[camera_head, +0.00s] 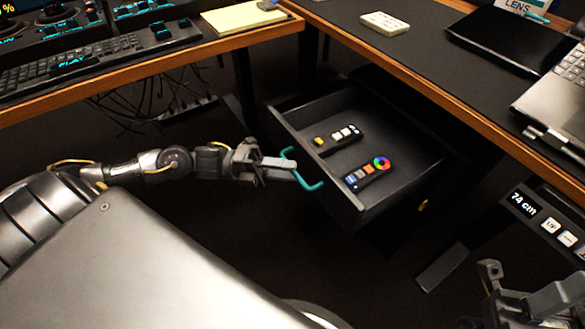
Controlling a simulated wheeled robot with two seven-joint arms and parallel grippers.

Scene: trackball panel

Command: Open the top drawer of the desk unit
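The top drawer (350,205) of the desk unit stands pulled well out from under the right desk, its inside in view. A teal bar handle (314,187) is on its front panel. My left gripper (291,169) is at the handle, its fingers overlapping the middle of the bar. The fingers look close together, but I cannot tell whether they grip the bar or only sit around it. My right gripper (515,290) is at the lower right, partly cut off by the frame, with its fingers apart and nothing visible between them.
Two small remotes lie in the drawer, one with a colour wheel (368,173) and one with pale buttons (338,139). A control panel reading "74 cm" (523,204) hangs under the right desk edge (450,100). Cables hang below the left desk.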

